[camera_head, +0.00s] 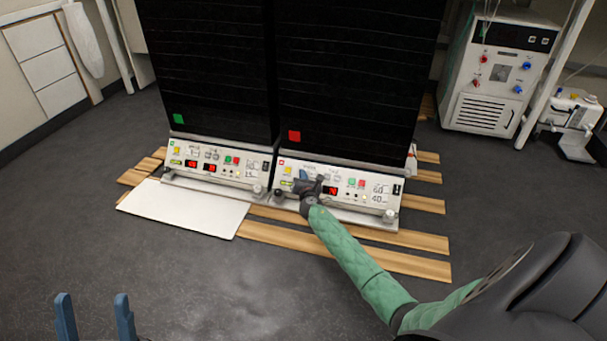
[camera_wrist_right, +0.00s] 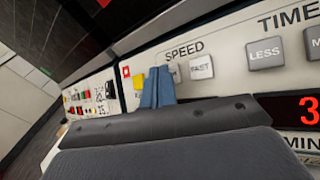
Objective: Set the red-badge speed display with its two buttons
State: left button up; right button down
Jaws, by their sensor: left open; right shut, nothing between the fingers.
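The red badge (camera_head: 294,136) is on the right black cabinet, above its white control panel (camera_head: 285,166). My right gripper (camera_head: 304,176) is at that panel, its arm reaching in from the lower right. In the right wrist view its blue fingers (camera_wrist_right: 157,86) are shut and empty, just below the SPEED label (camera_wrist_right: 184,53). They are left of the FAST button (camera_wrist_right: 202,67) and overlap a grey part (camera_wrist_right: 176,73) that may be the other speed button. I cannot tell if they touch it. The speed display is hidden behind my gripper. My left gripper (camera_head: 94,312) is open, low over the floor.
The left cabinet has a green badge (camera_head: 178,118) and a similar panel (camera_head: 225,164). The TIME display (camera_head: 331,190) and its LESS button (camera_wrist_right: 265,54) are right of the speed buttons. Wooden planks (camera_head: 345,253) and a white board (camera_head: 185,207) lie in front. The near floor is clear.

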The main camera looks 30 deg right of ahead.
jog(key=shift+w+d+f+b, duration=0.2)
jog(key=shift+d+f+b, duration=0.05)
jog(key=shift+f+b, duration=0.2)
dwell(0.6)
jog(key=shift+a, duration=0.1)
jog(key=shift+s+a+r+p, duration=0.45)
jog(key=shift+r+p, duration=0.2)
jog(key=shift+p, duration=0.15)
jog(key=shift+r, duration=0.15)
jog(key=shift+s+a+r+p, duration=0.3)
jog(key=shift+r+p, duration=0.15)
jog(key=shift+p, duration=0.3)
jog(key=s+a+r+p, duration=0.1)
jog(key=a+r+p, duration=0.1)
jog(key=p, duration=0.1)
jog(key=shift+s+a+r, duration=0.1)
jog(key=shift+s+r, duration=0.05)
jog(key=shift+s, duration=0.25)
dwell(1.5)
